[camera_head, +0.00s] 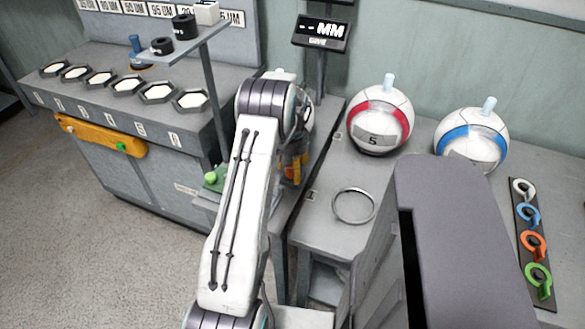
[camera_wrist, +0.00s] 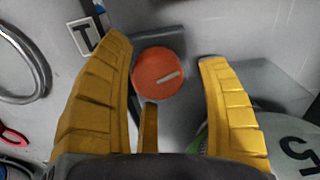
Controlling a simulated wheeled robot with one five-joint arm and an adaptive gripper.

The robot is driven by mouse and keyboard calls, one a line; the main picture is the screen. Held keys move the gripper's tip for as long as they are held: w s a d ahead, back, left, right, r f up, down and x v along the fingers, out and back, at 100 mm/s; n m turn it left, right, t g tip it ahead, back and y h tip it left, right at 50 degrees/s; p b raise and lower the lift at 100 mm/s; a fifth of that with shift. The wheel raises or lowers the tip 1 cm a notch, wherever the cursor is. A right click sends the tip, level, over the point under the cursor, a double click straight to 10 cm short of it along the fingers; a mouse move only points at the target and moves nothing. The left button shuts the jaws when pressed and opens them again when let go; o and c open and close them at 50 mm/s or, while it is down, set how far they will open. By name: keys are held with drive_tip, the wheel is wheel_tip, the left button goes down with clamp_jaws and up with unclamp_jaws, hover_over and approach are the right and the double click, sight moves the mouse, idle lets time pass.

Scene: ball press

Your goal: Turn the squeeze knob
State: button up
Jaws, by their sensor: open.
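The squeeze knob appears to be the round orange knob (camera_wrist: 157,74) with a short slanted white mark, in the upper middle of the wrist view. My gripper (camera_wrist: 165,52) is open, with one yellow finger to the knob's left and the other to its right. The left fingertip is close to the knob in the picture; a wider gap shows on the right. I cannot tell if either finger touches it. A narrow yellow part stands below the knob. In the head view my arm largely hides the gripper and the press area.
A red-banded ball (camera_head: 380,118) and a blue-banded ball (camera_head: 471,140) stand on the grey bench right of my arm. A metal ring (camera_head: 353,206) lies in front of them. A display (camera_head: 321,34) reads "-- MM". A strip of coloured tags (camera_head: 533,245) lies at right.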

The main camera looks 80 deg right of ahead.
wheel_tip(320, 180, up, 12)
idle(0.9)
idle(0.7)
wheel_tip(320, 180, down, 2)
drive_tip(key=shift+a+f+n, duration=0.1)
drive_tip(key=shift+a+n, duration=0.05)
drive_tip(key=shift+n, duration=0.15)
drive_tip(key=w+a+f+y, duration=0.2)
drive_tip(key=a+f, duration=0.1)
drive_tip(key=a, duration=0.8)
drive_tip(key=w+a+r+n+t+p, duration=0.1)
drive_tip(key=w+a+r+n, duration=0.5)
drive_tip(key=a, duration=0.7)
drive_tip(key=w+a+r+n+t+h+p, duration=0.1)
drive_tip(key=w+a+r+n, duration=0.5)
drive_tip(key=a, duration=0.8)
drive_tip(key=w+a+r+n+t+h+p, duration=0.1)
drive_tip(key=w+a+r+n+p, duration=0.2)
drive_tip(key=a, duration=1)
drive_tip(key=w+r+n, duration=0.3)
drive_tip(key=r+n, duration=0.1)
drive_tip(key=r, duration=0.1)
drive_tip(key=shift+a+r, duration=0.15)
drive_tip(key=shift+r, duration=0.05)
